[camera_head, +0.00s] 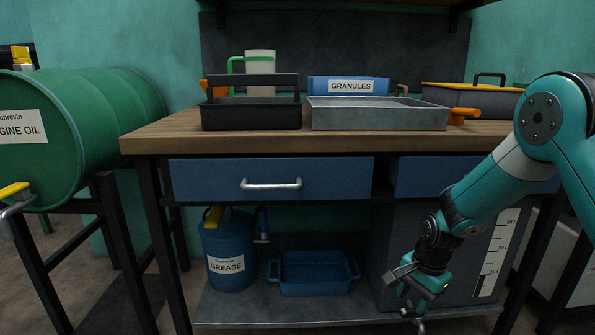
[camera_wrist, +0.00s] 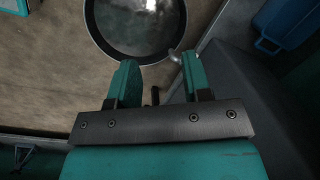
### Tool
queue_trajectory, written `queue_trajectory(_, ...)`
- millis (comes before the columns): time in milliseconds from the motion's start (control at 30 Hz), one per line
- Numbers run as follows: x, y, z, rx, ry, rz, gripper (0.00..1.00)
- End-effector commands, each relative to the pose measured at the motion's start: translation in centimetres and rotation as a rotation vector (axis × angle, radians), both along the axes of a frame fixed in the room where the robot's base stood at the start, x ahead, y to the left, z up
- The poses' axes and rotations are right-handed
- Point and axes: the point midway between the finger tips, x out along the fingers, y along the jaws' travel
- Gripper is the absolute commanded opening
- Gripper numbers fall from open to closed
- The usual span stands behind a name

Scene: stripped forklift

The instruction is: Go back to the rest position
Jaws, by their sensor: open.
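My gripper (camera_head: 418,292) hangs at the end of my teal arm in the lower right of the head view, in front of the bench's lower right part. In the wrist view my gripper (camera_wrist: 158,75) shows two teal fingers spread apart with nothing between them. Beyond the fingertips a round dark-rimmed pan (camera_wrist: 140,25) with a shiny inside lies lower down, over the brown floor. I cannot tell how far below the fingers it is.
The workbench (camera_head: 300,143) holds a black tote (camera_head: 250,115), a metal tray (camera_head: 375,115) and a granules box (camera_head: 345,86). A blue tub (camera_head: 312,273) and grease drum (camera_head: 228,250) stand on its lower shelf. A green oil barrel (camera_head: 85,130) is at left.

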Motion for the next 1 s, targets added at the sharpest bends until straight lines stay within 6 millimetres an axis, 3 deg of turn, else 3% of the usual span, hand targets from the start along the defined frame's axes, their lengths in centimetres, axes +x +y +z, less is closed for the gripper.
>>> queue_trajectory(33, -0.8, 1.2, 2.5, 0.013, -0.021, 0.081, 0.45)
queue_trajectory(200, -6.5, 5.6, 11.0, 0.066, -0.094, 0.468, 0.45)
queue_trajectory(400, -15.7, 9.3, 18.1, 0.116, -0.196, 0.934, 0.45)
queue_trajectory(600, -23.1, 10.7, 21.2, 0.142, -0.279, 1.272, 0.45)
queue_trajectory(833, -30.0, 11.0, 22.5, 0.156, -0.361, 1.576, 0.45)
queue_trajectory(900, -29.4, 11.0, 25.2, 0.158, -0.352, 1.561, 0.45)
queue_trajectory(1000, -29.4, 11.0, 27.4, 0.158, -0.352, 1.558, 0.45)
